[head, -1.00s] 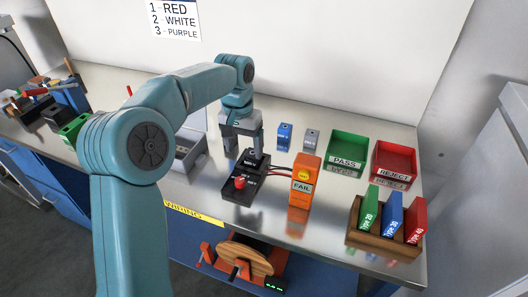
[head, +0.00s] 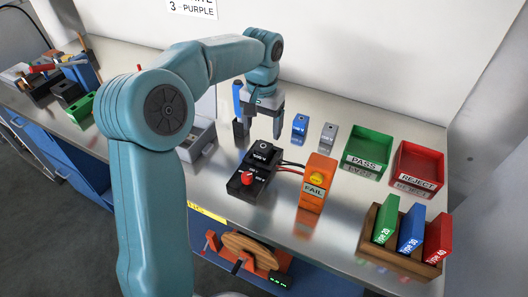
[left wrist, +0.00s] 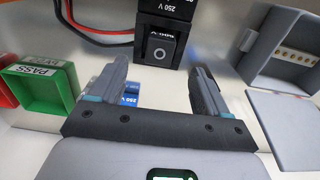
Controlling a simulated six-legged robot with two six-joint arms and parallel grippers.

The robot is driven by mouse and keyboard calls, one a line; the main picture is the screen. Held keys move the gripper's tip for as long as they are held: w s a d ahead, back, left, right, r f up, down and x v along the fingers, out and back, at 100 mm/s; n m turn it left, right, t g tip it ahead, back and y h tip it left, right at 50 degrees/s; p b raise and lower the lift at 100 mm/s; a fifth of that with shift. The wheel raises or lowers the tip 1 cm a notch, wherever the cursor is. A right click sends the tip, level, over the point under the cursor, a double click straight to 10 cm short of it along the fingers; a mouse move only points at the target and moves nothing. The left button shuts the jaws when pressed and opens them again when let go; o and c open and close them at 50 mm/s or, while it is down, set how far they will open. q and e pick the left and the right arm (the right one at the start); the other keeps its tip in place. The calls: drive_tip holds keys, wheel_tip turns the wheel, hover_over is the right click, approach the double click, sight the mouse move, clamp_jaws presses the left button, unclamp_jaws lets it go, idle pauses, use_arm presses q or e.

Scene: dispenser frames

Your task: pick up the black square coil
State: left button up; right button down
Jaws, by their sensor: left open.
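The black square coil (head: 263,153) sits upright on the black test base with a red knob (head: 242,186) in the head view. In the left wrist view the coil (left wrist: 160,46) is beyond the fingertips, with a round mark on its top. My left gripper (head: 259,132) is open and empty, pointing down over the table just behind the coil. In the left wrist view its two fingers (left wrist: 162,70) stand apart with the coil ahead of the gap, not between them. My right gripper is not in view.
A blue block (head: 300,128) and a grey block (head: 328,137) stand right of the gripper. Green PASS (head: 367,167) and red REJECT (head: 417,188) trays are farther right. A grey open box (head: 202,142) is left.

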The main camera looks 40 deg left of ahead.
sight(263, 147)
use_arm(q)
wheel_tip(263, 147, down, 3)
drive_tip(key=shift+w+d+f, duration=0.1)
drive_tip(key=shift+w+d, duration=0.05)
drive_tip(key=shift+f, duration=0.45)
drive_tip(key=f, duration=0.4)
drive_tip(key=shift+a+f, duration=0.2)
drive_tip(key=shift+f, duration=0.15)
drive_tip(key=shift+c, duration=0.3)
drive_tip(key=c, duration=1)
drive_tip(key=shift+c, duration=1)
drive_tip(key=shift+r, duration=0.15)
